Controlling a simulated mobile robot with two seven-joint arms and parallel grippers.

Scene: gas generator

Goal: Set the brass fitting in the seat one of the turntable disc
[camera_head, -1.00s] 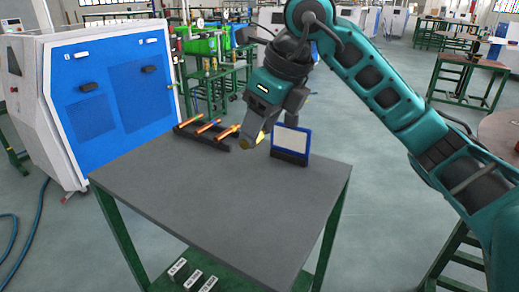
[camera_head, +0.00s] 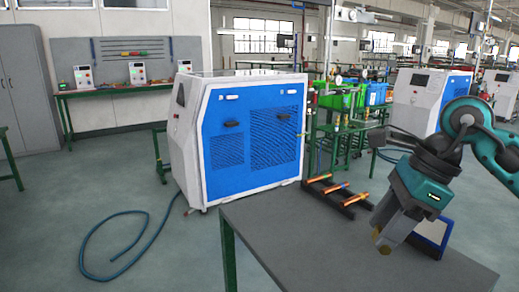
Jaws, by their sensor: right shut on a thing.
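My right gripper (camera_head: 385,238) hangs over the right part of the grey table, pointing down. It is shut on the brass fitting (camera_head: 385,249), a small golden piece that shows at its fingertips. Most of the fitting is hidden by the fingers. The turntable disc and its seat one are not clearly seen in this view. My left gripper is not in view.
The grey table (camera_head: 270,232) has a dark rack (camera_head: 341,197) with several copper-coloured rods. A white and blue cabinet (camera_head: 250,130) stands left of centre, with a hose (camera_head: 120,270) on the floor.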

